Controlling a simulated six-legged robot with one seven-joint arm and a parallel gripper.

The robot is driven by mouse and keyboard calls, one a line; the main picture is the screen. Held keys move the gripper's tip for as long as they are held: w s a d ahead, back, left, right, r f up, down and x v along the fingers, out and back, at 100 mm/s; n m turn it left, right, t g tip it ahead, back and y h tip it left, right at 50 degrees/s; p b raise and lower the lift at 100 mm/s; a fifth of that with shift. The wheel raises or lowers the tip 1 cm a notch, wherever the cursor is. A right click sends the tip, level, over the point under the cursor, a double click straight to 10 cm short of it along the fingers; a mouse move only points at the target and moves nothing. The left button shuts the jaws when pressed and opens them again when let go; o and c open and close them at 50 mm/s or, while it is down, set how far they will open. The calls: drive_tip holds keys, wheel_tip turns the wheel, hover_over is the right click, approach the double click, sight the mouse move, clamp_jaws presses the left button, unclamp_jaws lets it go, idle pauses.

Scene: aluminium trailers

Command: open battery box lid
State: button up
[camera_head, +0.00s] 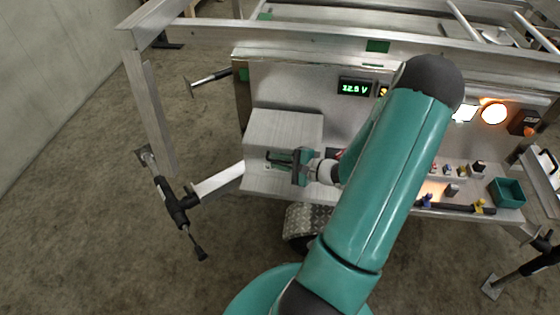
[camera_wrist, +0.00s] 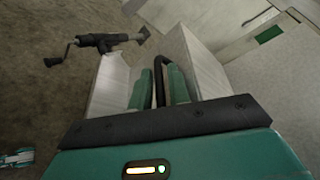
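The battery box (camera_head: 284,126) is a plain silver box at the left end of the trailer's shelf, and its lid looks closed. A dark handle (camera_head: 272,155) is on its near face. In the wrist view the handle (camera_wrist: 159,75) is a black bent bar standing between my two teal fingers. My gripper (camera_head: 285,158) is at the near face of the box, and it also shows in the wrist view (camera_wrist: 161,88). The fingers are apart, one on each side of the handle, with narrow gaps visible. Whether either finger touches it is hard to tell.
A voltage display (camera_head: 354,88) is on the panel behind the box. Lit lamps (camera_head: 494,113), small connectors and a green bin (camera_head: 507,192) are at right. A black jack (camera_head: 178,203) sticks out at left, also in the wrist view (camera_wrist: 98,43). Open floor lies left.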

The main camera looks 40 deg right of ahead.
clamp_jaws()
